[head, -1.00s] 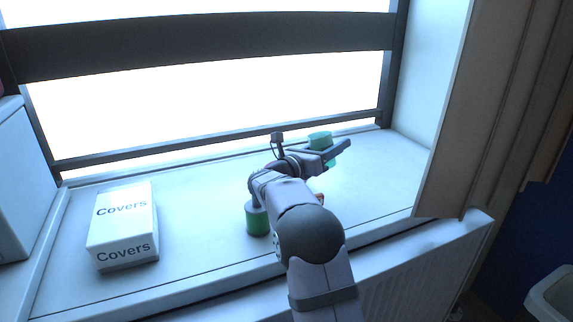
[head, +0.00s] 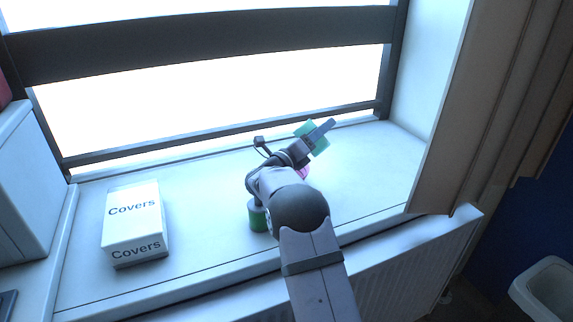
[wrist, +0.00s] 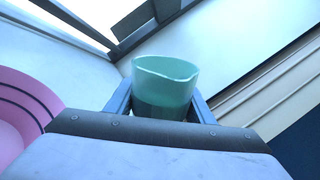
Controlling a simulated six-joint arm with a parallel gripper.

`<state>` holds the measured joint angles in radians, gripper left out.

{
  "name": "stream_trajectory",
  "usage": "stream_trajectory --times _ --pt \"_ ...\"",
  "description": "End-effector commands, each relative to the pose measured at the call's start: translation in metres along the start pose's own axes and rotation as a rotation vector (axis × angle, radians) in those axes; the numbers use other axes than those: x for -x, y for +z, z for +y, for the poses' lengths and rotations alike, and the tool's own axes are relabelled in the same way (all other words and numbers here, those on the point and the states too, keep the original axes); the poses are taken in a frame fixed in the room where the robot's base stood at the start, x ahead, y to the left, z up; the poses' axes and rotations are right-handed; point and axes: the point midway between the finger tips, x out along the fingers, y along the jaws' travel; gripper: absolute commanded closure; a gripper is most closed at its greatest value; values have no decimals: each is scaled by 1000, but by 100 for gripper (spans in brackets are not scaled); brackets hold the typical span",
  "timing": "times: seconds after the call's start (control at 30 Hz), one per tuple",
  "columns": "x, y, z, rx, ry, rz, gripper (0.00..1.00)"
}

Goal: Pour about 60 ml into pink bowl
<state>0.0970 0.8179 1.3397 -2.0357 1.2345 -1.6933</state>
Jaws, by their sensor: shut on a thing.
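My gripper (head: 318,133) is shut on a green cup (head: 320,147), held above the window sill and tilted in the head view. In the wrist view the cup (wrist: 166,82) sits between the two fingers with its rim showing; its lower part looks darker, but I cannot tell how much liquid is in it. The pink bowl (head: 303,172) shows only as a sliver behind my arm in the head view. In the wrist view the pink bowl (wrist: 22,115) is at the left edge, with dark lines inside its wall, apart from the cup. No stream of liquid shows.
A green jar (head: 258,218) stands on the sill (head: 205,225) left of my arm, partly hidden by it. A white Covers box (head: 135,225) stands further left. The window is behind, and a beige curtain (head: 470,110) hangs at the right. The right sill is clear.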

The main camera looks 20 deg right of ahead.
Motion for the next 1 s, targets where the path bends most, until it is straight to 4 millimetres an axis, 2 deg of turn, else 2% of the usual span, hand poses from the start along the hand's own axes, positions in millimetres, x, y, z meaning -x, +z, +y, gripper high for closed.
stream_trajectory --times 1.0 --pt "-1 7 -5 201 -1 -47 77"
